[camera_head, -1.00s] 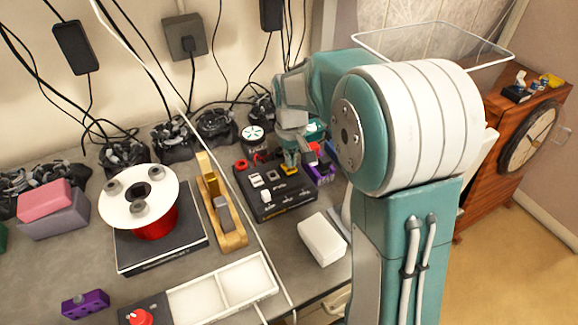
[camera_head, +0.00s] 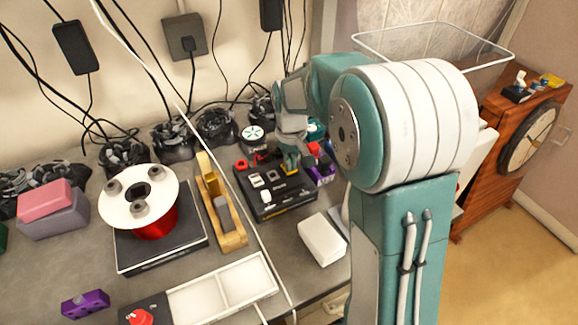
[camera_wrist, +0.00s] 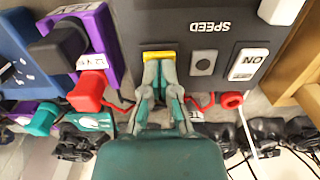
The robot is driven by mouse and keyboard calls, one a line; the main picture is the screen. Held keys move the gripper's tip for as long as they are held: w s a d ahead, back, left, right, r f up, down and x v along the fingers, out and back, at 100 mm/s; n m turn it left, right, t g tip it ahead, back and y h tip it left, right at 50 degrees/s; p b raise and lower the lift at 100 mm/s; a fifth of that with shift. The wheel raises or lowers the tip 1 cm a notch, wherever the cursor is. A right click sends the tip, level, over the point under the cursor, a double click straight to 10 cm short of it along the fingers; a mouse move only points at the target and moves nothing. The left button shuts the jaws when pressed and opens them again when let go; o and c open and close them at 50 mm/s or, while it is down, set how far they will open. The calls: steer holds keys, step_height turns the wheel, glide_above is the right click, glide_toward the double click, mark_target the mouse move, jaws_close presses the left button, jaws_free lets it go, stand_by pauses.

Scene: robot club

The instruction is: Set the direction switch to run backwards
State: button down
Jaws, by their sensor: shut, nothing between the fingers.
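The black control box (camera_head: 283,205) stands on the bench in the middle of the head view. In the wrist view it shows upside down, with the word SPEED on its face (camera_wrist: 215,45). A yellow-marked part (camera_wrist: 160,56), which seems to be the direction switch, sits near the box's edge. My gripper (camera_wrist: 160,66) is shut and empty, with its fingertips right at the yellow part. The fingers hide much of it, so its setting and any contact cannot be told. The gripper also shows in the head view (camera_head: 291,170).
On the box are a white ON switch (camera_wrist: 248,64), a dark grey button (camera_wrist: 203,62) and a white knob (camera_wrist: 281,10). A purple block (camera_wrist: 85,35) with black and red plugs stands close beside it. A white block (camera_head: 322,239) lies in front; a wooden holder (camera_head: 232,240) stands left.

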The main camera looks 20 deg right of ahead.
steer(key=shift+f, duration=0.3)
steer(key=shift+r, duration=3.5)
steer(key=shift+s+r, duration=0.2)
steer(key=s+r+m+t, duration=0.1)
steer(key=s+r+t, duration=0.1)
steer(key=s, duration=0.9)
steer(key=s+r+m+t, duration=0.1)
steer(key=s+r+t, duration=0.2)
steer(key=s, duration=0.9)
steer(key=shift+s+r+t, duration=0.25)
steer(key=shift+r+t, duration=0.05)
steer(key=shift+r, duration=0.1)
